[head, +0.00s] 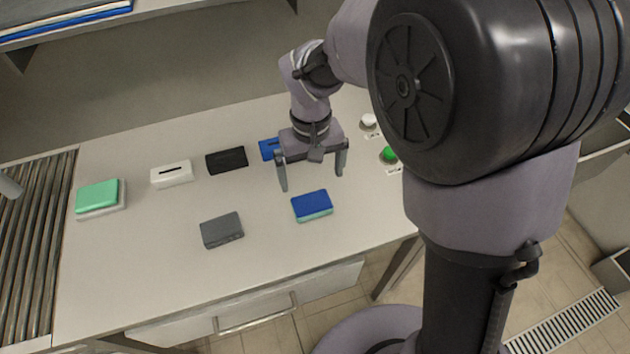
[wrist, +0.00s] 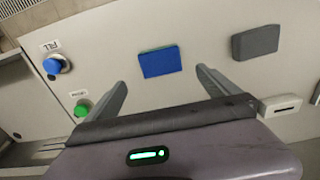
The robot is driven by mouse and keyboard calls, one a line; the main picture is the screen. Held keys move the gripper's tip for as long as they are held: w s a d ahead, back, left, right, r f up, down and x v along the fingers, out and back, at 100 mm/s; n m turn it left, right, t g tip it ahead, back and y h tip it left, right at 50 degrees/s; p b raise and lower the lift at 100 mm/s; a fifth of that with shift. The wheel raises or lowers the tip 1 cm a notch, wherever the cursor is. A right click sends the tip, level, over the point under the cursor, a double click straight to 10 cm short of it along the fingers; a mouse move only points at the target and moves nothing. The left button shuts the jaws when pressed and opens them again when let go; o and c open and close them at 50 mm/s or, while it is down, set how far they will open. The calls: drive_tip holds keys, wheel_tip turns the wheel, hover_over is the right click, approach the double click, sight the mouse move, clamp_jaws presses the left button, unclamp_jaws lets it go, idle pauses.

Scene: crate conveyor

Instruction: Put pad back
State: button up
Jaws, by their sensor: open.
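A pad with a blue top and a teal lower layer (head: 312,206) lies flat on the table. It shows as a blue rectangle in the wrist view (wrist: 160,62). A second pad, green on a white base (head: 97,195), lies at the table's left by the rollers. My gripper (head: 312,180) is open and empty above the table, its fingers spread on the back side of the blue pad. In the wrist view my gripper (wrist: 163,80) has the blue pad just beyond and between its fingertips, apart from both.
A grey block (head: 222,230) lies left of the blue pad. White (head: 172,174), black (head: 227,160) and blue (head: 270,148) slotted boxes stand behind in a row.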

drive_tip(key=s+d+r+m+t+y, duration=0.1)
drive_tip(key=s+d+r+m+t, duration=0.2)
drive_tip(key=s+r, duration=0.4)
drive_tip(key=s+d+r+m+t+y, duration=0.1)
drive_tip(key=s+d+r+m, duration=0.3)
drive_tip(key=s, duration=0.6)
wheel_tip(320, 180, up, 3)
drive_tip(key=shift+d+f+m+t, duration=0.1)
drive_tip(key=shift+d+m+t, duration=0.2)
drive_tip(key=shift+d+t, duration=0.5)
wheel_tip(320, 180, down, 2)
drive_tip(key=b, duration=0.2)
drive_tip(key=shift+a+f+b, duration=0.1)
drive_tip(key=shift+f+b, duration=0.15)
drive_tip(key=shift+b, duration=0.05)
